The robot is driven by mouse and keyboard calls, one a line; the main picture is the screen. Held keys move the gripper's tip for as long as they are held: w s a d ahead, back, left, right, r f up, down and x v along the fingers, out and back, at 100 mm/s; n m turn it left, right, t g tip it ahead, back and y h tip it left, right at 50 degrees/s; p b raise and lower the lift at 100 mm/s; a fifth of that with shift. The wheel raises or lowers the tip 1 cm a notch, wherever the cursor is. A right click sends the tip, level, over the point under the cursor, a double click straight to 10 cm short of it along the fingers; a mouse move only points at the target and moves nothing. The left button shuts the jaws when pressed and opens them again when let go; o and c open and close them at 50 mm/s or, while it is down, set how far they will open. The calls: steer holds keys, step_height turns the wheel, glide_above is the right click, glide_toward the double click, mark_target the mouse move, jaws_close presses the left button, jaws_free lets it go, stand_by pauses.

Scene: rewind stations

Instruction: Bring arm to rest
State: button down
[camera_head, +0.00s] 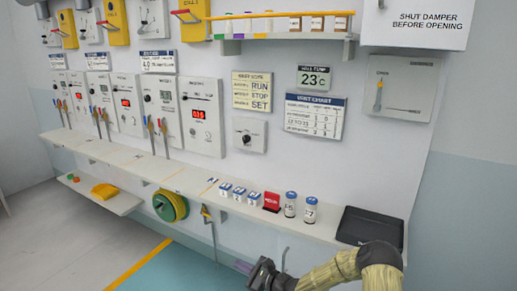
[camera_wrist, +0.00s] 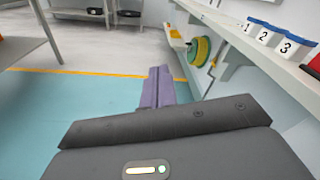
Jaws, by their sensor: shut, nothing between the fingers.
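My gripper (camera_head: 262,274) is at the bottom of the head view, in front of and below the long wall shelf (camera_head: 185,181). My arm reaches in from the lower right. In the wrist view the purple-grey fingers of my gripper (camera_wrist: 158,72) lie together, with nothing between them. They point out over the teal floor, to the left of the shelf, and touch nothing that I can see.
Numbered blocks (camera_head: 225,189), a red item (camera_head: 272,201), two jars (camera_head: 290,204) and a black tray (camera_head: 371,227) stand on the shelf. A green coil (camera_head: 171,206) hangs below it. In the wrist view a metal table (camera_wrist: 30,50) stands left; the floor between is clear.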

steer(key=s+d+r+n+g+h+p, duration=0.1)
steer(key=s+r+n+g+h+p, duration=0.1)
steer(key=s+r+n+g, duration=0.35)
steer(key=s+r+n+g+h+p, duration=0.1)
steer(key=s+r+n+g+h, duration=0.15)
steer(key=s+n, duration=0.55)
steer(key=s+d+r+n+t+h+p, duration=0.1)
steer(key=s+d+r+n+h+p, duration=0.5)
steer(key=s+d+r, duration=1)
steer(key=s+d+n+h, duration=0.1)
steer(key=s+d+h, duration=0.1)
steer(key=d+h, duration=0.1)
steer(key=shift+d+h, duration=0.35)
steer(key=shift+d, duration=0.15)
